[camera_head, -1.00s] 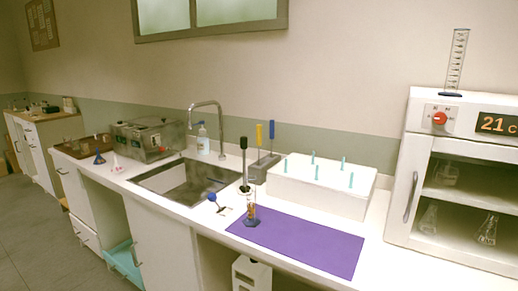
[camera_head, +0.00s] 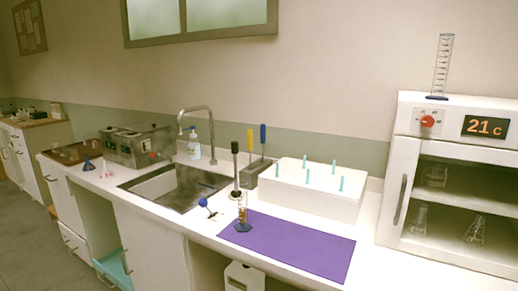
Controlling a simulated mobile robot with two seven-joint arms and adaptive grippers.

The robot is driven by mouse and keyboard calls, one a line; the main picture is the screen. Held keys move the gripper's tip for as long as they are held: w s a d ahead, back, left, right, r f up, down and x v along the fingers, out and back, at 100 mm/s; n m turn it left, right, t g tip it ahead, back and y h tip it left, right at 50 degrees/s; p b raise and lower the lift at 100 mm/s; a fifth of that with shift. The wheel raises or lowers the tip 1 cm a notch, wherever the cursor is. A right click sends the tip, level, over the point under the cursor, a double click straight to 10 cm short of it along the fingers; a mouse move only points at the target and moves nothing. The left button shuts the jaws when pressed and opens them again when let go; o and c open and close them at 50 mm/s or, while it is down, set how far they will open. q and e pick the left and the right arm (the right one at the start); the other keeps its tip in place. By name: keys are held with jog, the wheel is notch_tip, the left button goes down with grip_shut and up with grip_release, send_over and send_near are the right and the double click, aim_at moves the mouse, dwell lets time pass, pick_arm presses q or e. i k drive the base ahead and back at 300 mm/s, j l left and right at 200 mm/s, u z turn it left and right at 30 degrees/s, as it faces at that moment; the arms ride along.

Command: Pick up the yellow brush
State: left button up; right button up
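The yellow brush (camera_head: 250,140) stands upright in a small grey holder (camera_head: 268,169) behind the counter's middle, right of the sink. A blue brush (camera_head: 262,138) stands beside it in the same holder. A dark-headed brush (camera_head: 235,168) stands upright in front and to the left of the holder. Neither of my grippers shows in the head view.
A white box with teal pegs (camera_head: 310,188) stands right of the holder. A purple mat (camera_head: 295,246) lies in front, with a small glass cylinder (camera_head: 242,212) at its left end. The sink (camera_head: 175,187) is left; an oven (camera_head: 455,185) stands right.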

aim_at(249, 132)
jog(key=z, duration=0.55)
jog(key=j+z, duration=0.8)
jog(key=j, duration=0.2)
jog(key=k+j+z, duration=0.1)
jog(key=j, duration=0.45)
jog(key=j+z, duration=0.15)
jog(key=j, duration=0.35)
jog(key=k, duration=0.05)
